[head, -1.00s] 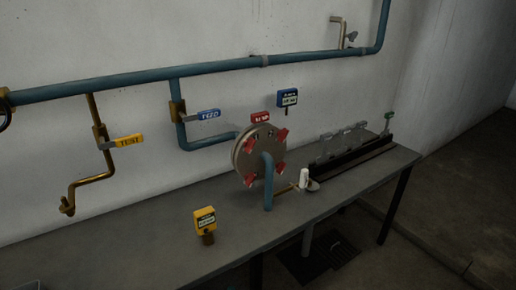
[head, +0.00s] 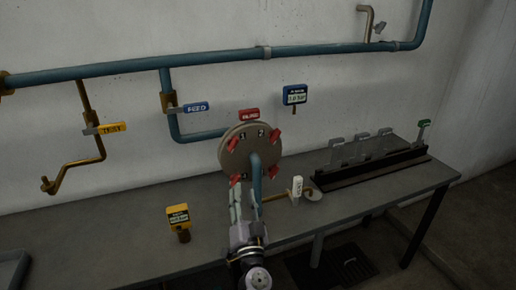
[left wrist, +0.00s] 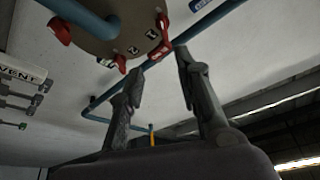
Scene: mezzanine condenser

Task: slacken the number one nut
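A round grey flange (head: 240,155) with red winged nuts stands above the bench. The red nut (head: 233,145) beside the numeral 1 is at its upper left; another red nut (head: 274,135) is by the 2 at upper right. My left gripper (head: 246,188) is in front of the flange's lower edge, below the number one nut and apart from it. My right gripper is out of view.
A blue pipe (head: 255,170) comes out of the flange front, close to my gripper. A yellow tag (head: 178,217) stands on the bench at left. A white-tagged lever (head: 297,187) and a black rack (head: 372,168) are at right. Yellow TEST (head: 105,128) and blue FEED (head: 190,107) valve handles hang behind.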

